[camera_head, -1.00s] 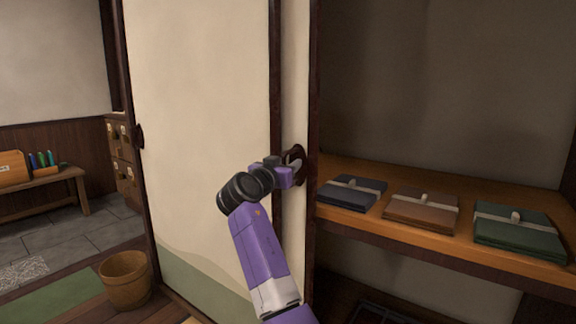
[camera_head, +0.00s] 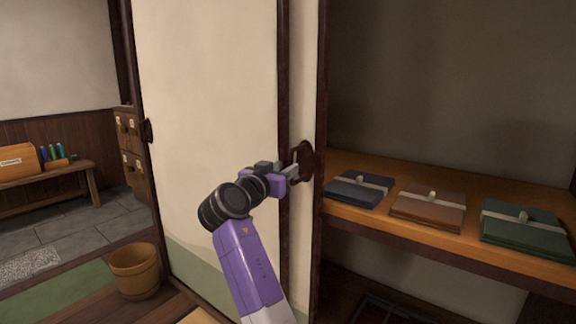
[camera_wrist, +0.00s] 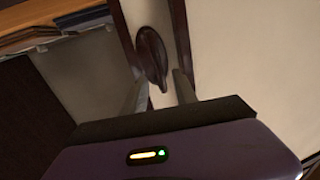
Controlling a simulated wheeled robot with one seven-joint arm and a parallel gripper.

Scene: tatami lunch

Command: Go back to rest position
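My gripper (camera_head: 291,171), on the purple arm, is at the edge of the sliding door panel, just left of and below a dark oval door pull (camera_head: 306,160). In the wrist view the two pale fingers of my gripper (camera_wrist: 158,92) stand apart with nothing held between them. The dark pull (camera_wrist: 152,58) lies ahead of the fingertips, apparently clear of them.
Right of the door, an open closet has a wooden shelf (camera_head: 400,222) with a navy bundle (camera_head: 357,189), a brown bundle (camera_head: 428,206) and a green bundle (camera_head: 525,229). A wooden bucket (camera_head: 135,271) stands at lower left. A bench (camera_head: 50,178) is farther back.

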